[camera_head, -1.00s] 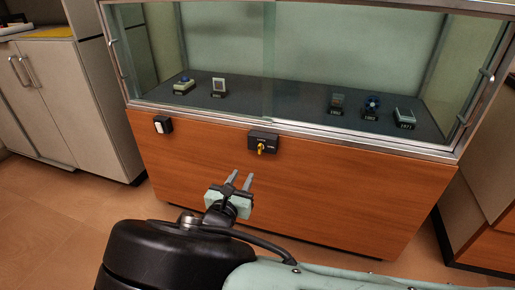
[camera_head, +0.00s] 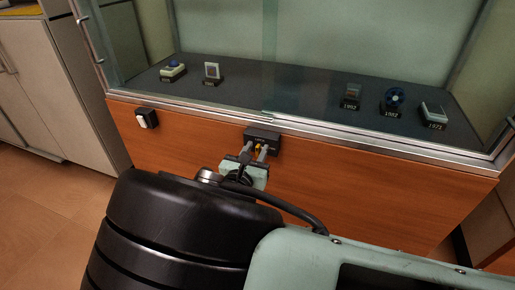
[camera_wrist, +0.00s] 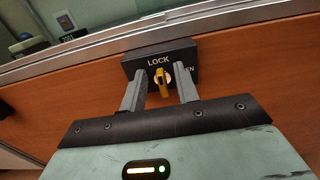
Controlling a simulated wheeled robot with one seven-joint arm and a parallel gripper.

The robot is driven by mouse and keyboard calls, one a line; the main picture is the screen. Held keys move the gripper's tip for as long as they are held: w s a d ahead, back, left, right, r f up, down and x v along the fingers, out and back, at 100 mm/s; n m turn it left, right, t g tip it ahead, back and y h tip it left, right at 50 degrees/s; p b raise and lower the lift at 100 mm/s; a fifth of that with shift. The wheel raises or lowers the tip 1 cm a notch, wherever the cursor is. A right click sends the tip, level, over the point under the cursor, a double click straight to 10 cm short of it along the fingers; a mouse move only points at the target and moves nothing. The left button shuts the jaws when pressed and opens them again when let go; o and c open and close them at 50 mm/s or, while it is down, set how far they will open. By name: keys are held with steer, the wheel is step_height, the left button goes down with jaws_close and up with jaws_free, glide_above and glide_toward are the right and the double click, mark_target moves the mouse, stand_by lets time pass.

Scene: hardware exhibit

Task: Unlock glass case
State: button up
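The glass case (camera_head: 330,50) has a wooden base with a black lock box (camera_head: 262,138) on its front, just below the metal frame. In the wrist view the lock box (camera_wrist: 185,55) is marked "LOCK" and a partly covered word ending in "EN" to the right. A yellow key or knob (camera_wrist: 161,82) sits in it, pointing mostly downward. My gripper (camera_wrist: 162,78) is open, with one finger on each side of the yellow key. Whether the fingers touch it I cannot tell. In the head view my gripper (camera_head: 254,150) is right in front of the lock box.
Several labelled exhibits stand inside behind glass. Cabinets flank the case at left (camera_head: 50,90) and right. Floor is free at the lower left.

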steer(key=shift+c, duration=0.3)
jaws_close()
steer(key=m+p, duration=0.2)
steer(key=shift+d+r+m, duration=0.1)
steer(key=shift+d+m, duration=0.1)
steer(key=shift+m, duration=0.2)
steer(key=m+p, duration=0.1)
steer(key=m, duration=0.1)
steer(key=m+p, duration=0.2)
steer(key=shift+s+d, duration=0.15)
steer(key=shift+d, duration=0.05)
steer(key=m+p, duration=0.2)
steer(key=m, duration=0.1)
steer(key=f+m+p, duration=0.1)
steer(key=m+p, duration=0.1)
steer(key=m, duration=0.2)
steer(key=m+p, duration=0.1)
steer(key=m, duration=0.3)
steer(key=shift+s+d+f+p, duration=0.1)
steer(key=shift+d+f+p, duration=0.15)
steer(key=shift+f+p, duration=0.15)
